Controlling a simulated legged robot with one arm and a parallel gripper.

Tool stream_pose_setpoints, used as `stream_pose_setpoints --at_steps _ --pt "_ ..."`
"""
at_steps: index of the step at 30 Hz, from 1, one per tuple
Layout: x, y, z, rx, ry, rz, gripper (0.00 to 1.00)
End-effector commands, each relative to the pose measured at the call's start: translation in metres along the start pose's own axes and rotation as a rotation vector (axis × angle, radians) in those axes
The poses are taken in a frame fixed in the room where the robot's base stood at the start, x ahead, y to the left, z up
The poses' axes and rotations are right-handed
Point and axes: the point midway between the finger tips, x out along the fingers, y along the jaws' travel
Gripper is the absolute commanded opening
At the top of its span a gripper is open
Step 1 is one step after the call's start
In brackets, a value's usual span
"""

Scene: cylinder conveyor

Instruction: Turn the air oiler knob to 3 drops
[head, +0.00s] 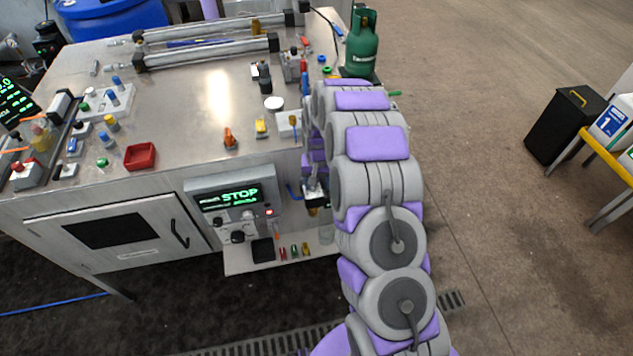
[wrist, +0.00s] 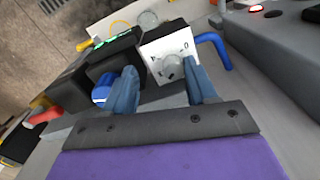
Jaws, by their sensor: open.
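A grey round knob (wrist: 172,68) sits on the dial; the setting is too small to read. My gripper (wrist: 160,66) is open, with one blue-grey finger left of the knob and the other at its right. The right finger overlaps the knob's edge in the picture; I cannot tell whether they touch. In the head view my gripper (head: 315,168) is beside the oiler unit (head: 316,197) at the bench's right end, partly hidden by my arm.
A blue hose elbow (wrist: 214,46) lies close to the right finger. The control panel (head: 235,195) showing STOP is left of the oiler. Several small fittings lie on the lower shelf (head: 260,268). A green gas bottle (head: 361,45) stands behind my arm.

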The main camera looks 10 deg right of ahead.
Motion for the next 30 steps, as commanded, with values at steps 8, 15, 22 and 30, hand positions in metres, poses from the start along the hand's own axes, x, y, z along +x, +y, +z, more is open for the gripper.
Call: stream_pose_setpoints --at_steps 8,15,22,30 --pt "-0.0022 -0.0105 0.0022 -0.005 0.007 0.018 0.36" --pt "-0.002 -0.0037 0.0004 -0.004 0.004 0.005 0.13" --pt "-0.0018 -0.0036 -0.0006 -0.004 0.006 0.009 0.0" --pt "-0.0046 -0.0036 -0.0009 0.037 0.006 0.009 0.0"
